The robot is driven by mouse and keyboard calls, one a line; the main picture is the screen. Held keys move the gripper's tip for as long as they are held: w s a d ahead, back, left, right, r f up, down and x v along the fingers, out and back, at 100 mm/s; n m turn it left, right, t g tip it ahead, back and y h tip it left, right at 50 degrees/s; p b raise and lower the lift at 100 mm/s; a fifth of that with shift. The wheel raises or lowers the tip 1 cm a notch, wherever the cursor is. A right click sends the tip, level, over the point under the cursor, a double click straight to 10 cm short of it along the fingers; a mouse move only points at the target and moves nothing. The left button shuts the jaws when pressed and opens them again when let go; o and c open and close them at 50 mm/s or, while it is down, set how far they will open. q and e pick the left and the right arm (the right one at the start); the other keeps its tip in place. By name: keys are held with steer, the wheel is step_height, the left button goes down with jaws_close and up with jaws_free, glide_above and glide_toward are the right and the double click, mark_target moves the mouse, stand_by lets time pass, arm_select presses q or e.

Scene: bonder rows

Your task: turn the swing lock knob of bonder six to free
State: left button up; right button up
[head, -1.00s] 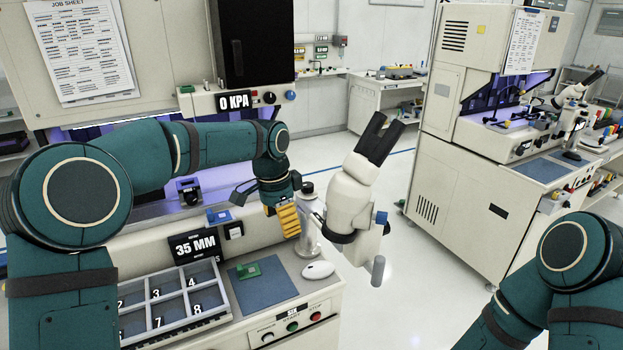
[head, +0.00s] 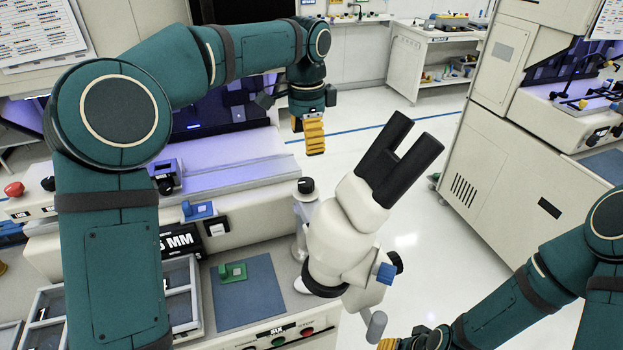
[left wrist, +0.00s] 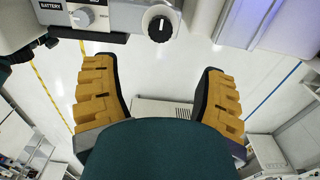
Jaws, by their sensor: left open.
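Bonder six's front panel carries a SIX label (head: 278,331). Its cream microscope (head: 338,238) with black eyepieces stands at the bench's right end. A round black knob (head: 306,185), apparently the swing lock knob, tops the microscope's post. In the left wrist view this knob (left wrist: 160,27) shows a white pointer line, but I cannot read its setting. My left gripper (head: 314,150) is above the knob in the head picture, pointing down, apart from it. In the left wrist view its orange fingers (left wrist: 156,66) are open and empty. My right gripper (head: 408,342) is partly cut off at the bottom edge.
A blue mat (head: 250,290) with a green part (head: 232,272) lies left of the microscope. A sectioned tray (head: 180,290) is partly hidden by my left arm. Another bonder (head: 490,150) stands right, across open floor.

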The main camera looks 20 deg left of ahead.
mark_target(307, 182)
arm_select(q)
step_height(307, 182, down, 13)
steer(key=shift+r+b, duration=0.15)
steer(key=shift+b, duration=0.8)
steer(key=c, duration=1.2)
